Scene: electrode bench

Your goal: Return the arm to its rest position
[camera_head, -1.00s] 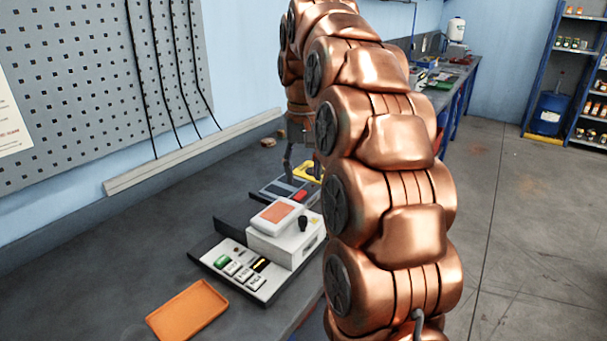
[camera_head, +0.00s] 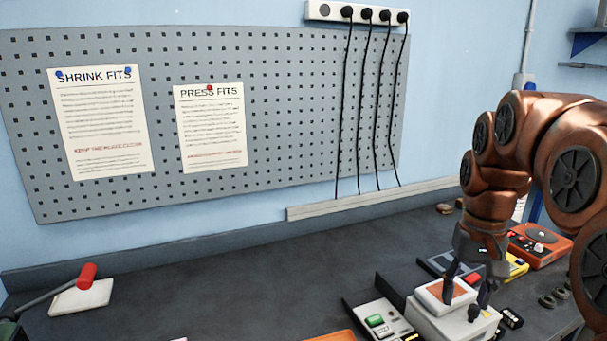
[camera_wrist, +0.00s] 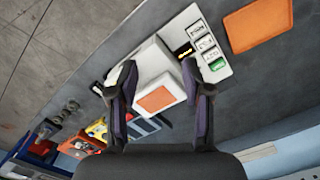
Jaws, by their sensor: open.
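My gripper (camera_head: 466,290) hangs from my copper-coloured arm at the right of the head view, fingers pointing down. Its two dark fingers are apart, and in the wrist view (camera_wrist: 159,75) nothing is held between them. Past the fingertips is a white boxy device (camera_wrist: 162,78) with an orange-topped pad (camera_wrist: 157,99). In the head view the fingers overlap this device (camera_head: 450,325); I cannot tell how much height separates them.
A switch panel (camera_wrist: 209,51) with a green button adjoins the device. An orange tray (camera_wrist: 258,26) lies beyond it. An orange unit (camera_head: 540,245) and dark rings (camera_head: 553,299) are at right. The bench between (camera_head: 220,290) is clear.

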